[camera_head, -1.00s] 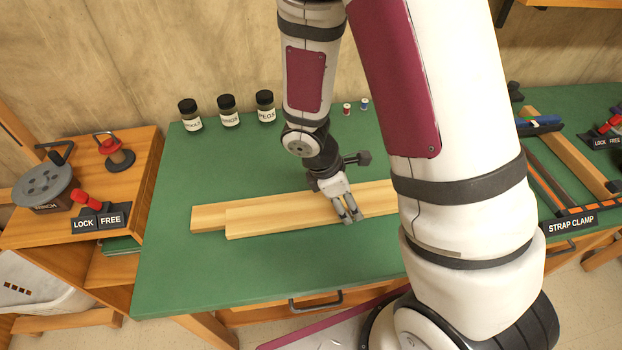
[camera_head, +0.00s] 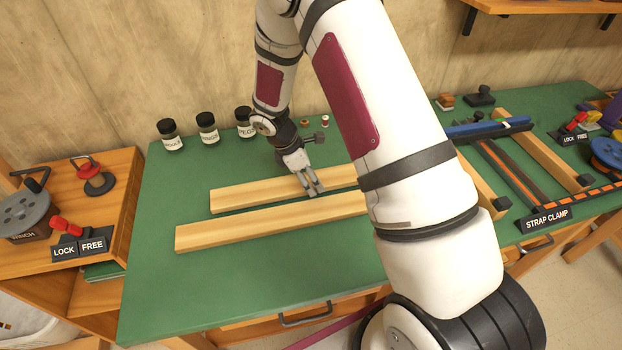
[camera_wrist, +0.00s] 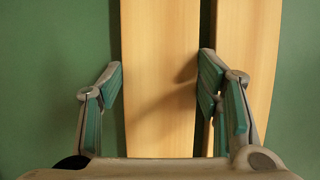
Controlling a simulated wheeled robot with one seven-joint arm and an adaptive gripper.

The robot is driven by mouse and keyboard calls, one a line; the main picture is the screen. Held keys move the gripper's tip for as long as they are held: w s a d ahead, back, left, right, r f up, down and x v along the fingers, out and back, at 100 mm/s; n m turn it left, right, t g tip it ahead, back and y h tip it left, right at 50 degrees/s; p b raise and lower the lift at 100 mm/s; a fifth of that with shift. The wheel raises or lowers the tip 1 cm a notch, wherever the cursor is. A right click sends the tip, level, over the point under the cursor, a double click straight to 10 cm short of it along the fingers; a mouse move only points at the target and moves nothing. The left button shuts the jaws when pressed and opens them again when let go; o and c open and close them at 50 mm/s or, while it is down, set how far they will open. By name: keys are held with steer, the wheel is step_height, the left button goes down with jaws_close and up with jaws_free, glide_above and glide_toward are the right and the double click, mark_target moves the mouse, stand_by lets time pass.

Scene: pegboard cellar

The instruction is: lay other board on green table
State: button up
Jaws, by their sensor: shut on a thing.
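My gripper (camera_head: 314,190) is shut on the farther pale wooden board (camera_head: 258,192), with a finger on each long side. In the wrist view that board (camera_wrist: 158,50) runs up between the fingers (camera_wrist: 160,78). A second pale board (camera_head: 250,224) lies roughly parallel on the near side, on the green table (camera_head: 210,290). It also shows in the wrist view (camera_wrist: 243,60), right of the right finger. A strip of green separates the boards at left. Whether the held board touches the table I cannot tell. My arm hides both right ends.
Several dark-lidded jars (camera_head: 207,128) stand along the table's back edge, with small spools (camera_head: 325,121) beside them. A wooden bench with a winch (camera_head: 25,215) is at left. A strap clamp frame (camera_head: 520,175) lies at right. The table's near left is clear.

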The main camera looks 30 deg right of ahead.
steer(key=shift+f, duration=0.5)
steer(key=o, duration=1.2)
steer(key=shift+f, duration=0.15)
